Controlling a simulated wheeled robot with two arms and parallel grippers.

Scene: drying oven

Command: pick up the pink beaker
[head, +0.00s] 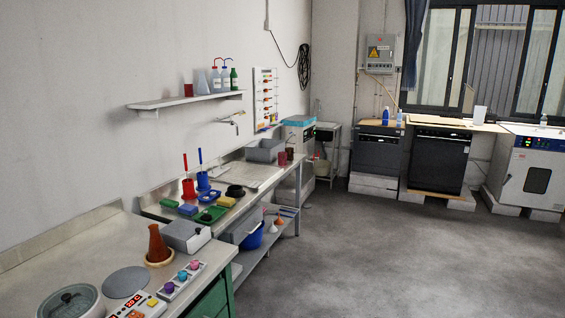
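I cannot make out a clearly pink beaker. A small dark red cup-like vessel (282,158) stands at the far end of the sink counter, beside the grey basin, and may be a beaker. A red vessel (188,90) stands on the wall shelf. The white drying oven (525,172) is at the far right, its door shut, with a dark window. Neither of my grippers is in view.
The near left bench (55,255) holds a reddish-brown flask (158,244), a grey box (186,236) and a glass-lidded pot (72,302). The sink counter holds red and blue brush holders. Dark cabinets (437,160) line the back wall. The grey floor (390,255) is clear.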

